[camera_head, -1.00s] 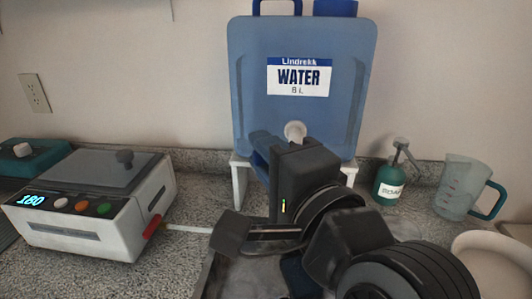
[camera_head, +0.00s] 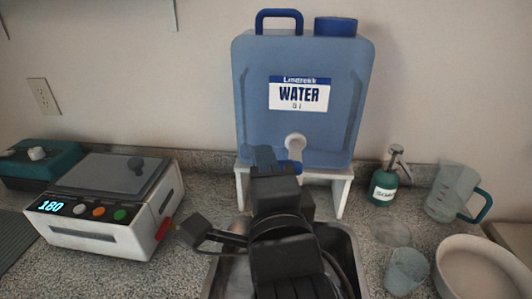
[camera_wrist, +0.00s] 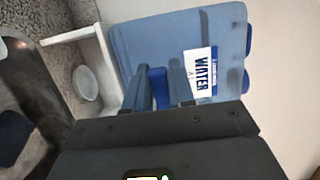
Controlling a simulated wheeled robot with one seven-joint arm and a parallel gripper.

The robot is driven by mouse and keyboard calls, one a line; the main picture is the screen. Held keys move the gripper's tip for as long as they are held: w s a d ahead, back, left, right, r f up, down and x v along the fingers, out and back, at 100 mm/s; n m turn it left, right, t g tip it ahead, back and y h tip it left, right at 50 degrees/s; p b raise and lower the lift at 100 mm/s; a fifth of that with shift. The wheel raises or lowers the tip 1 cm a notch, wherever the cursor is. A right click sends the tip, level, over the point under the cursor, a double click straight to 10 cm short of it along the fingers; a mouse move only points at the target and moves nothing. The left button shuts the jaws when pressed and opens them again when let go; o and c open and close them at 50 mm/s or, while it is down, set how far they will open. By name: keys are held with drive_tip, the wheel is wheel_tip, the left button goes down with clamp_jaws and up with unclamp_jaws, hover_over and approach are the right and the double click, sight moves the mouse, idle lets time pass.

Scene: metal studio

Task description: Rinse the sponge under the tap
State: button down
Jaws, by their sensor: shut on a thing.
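The blue water container (camera_head: 345,105) stands on a white stand (camera_head: 340,190) above the metal sink (camera_head: 345,252). Its white tap (camera_head: 296,142) has a blue lever (camera_head: 293,167). My gripper (camera_head: 277,158) is at the tap, just in front of the container. In the wrist view its two fingers (camera_wrist: 164,84) are shut on a blue part that looks like the tap lever (camera_wrist: 160,87). A dark navy thing, perhaps the sponge (camera_wrist: 14,130), lies in the sink at the left edge of the wrist view. My arm hides most of the sink in the head view. I see no clear water stream.
A white device (camera_head: 105,205) reading 180 stands left of the sink. On the right are a green soap bottle (camera_head: 383,185), a clear jug (camera_head: 450,190), a clear cup (camera_head: 407,270) and a white bowl (camera_head: 480,270). A teal box (camera_head: 45,163) is at the far left.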

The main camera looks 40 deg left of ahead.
drive_tip(key=m+h+b, duration=0.1)
drive_tip(key=t+h+b, duration=0.1)
drive_tip(key=m+t+h+b, duration=0.1)
drive_tip(key=shift+w+a+f+m+b, duration=0.2)
drive_tip(key=shift+w+a+m+b, duration=0.1)
drive_tip(key=shift+w+a, duration=0.1)
drive_tip(key=shift+w+r+t+h+b, duration=0.1)
drive_tip(key=shift+t+h+b, duration=0.2)
drive_tip(key=shift+t+h, duration=0.1)
drive_tip(key=c, duration=1)
unclamp_jaws()
drive_tip(key=shift+c, duration=0.2)
drive_tip(key=b+v, duration=0.1)
drive_tip(key=v, duration=0.7)
drive_tip(key=shift+b, duration=0.3)
